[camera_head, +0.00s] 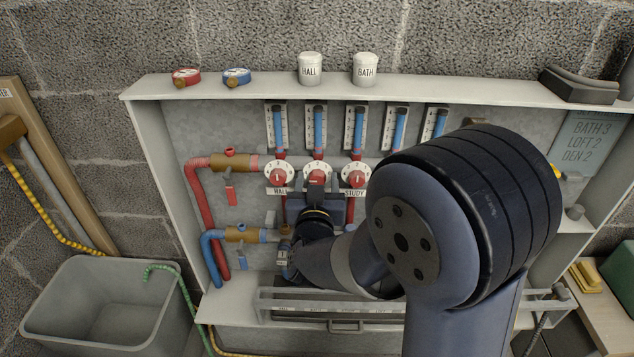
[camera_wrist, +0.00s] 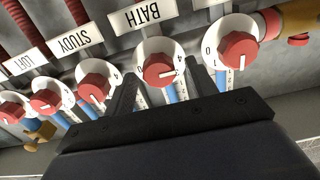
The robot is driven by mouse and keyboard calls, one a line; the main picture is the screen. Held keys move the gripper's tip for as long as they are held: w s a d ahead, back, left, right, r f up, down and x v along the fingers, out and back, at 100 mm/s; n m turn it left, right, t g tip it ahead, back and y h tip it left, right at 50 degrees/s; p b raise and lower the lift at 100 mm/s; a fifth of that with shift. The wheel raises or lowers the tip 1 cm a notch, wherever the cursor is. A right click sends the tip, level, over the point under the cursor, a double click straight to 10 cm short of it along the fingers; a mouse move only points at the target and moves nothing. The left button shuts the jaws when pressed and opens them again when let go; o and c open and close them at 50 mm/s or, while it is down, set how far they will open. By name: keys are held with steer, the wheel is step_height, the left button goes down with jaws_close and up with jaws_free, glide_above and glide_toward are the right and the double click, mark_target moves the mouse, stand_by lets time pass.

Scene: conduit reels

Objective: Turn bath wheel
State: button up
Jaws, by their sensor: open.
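The bath wheel is a red knob on a white numbered dial. It shows in the wrist view (camera_wrist: 158,68), beside an upside-down BATH label (camera_wrist: 142,15), and in the head view (camera_head: 317,177), second from the left. A white mark on its knob points to the right in the wrist view. My gripper (camera_wrist: 163,75) is open, one finger on each side of the bath wheel; I cannot tell whether they touch it. In the head view my gripper (camera_head: 317,196) is at the wheel's lower edge, and my arm hides the wheels farther right.
The hall wheel (camera_wrist: 238,50) and study wheel (camera_wrist: 95,82) are close on either side. Blue-filled gauges (camera_head: 317,127) stand above the wheels. A sign (camera_head: 594,135) reads BATH 3, LOFT 2, DEN 2. White HALL (camera_head: 310,69) and BATH (camera_head: 365,69) pots stand on the cabinet top. A rail (camera_head: 275,308) runs below.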

steer(key=shift+w, duration=0.1)
steer(key=c, duration=1)
steer(key=shift+f+m+b, duration=0.15)
steer(key=shift+m+b, duration=0.25)
steer(key=shift+b, duration=0.1)
steer(key=m+b, duration=0.2)
steer(key=b, duration=0.1)
steer(key=shift+d+f+m, duration=0.1)
steer(key=shift+f+m, duration=0.05)
steer(key=shift+m, duration=0.25)
steer(key=m+b, duration=0.4)
steer(key=shift+m, duration=0.4)
steer(key=shift+m+b, duration=0.3)
steer(key=shift+b, duration=0.1)
steer(key=o, duration=1)
steer(key=shift+r, duration=0.2)
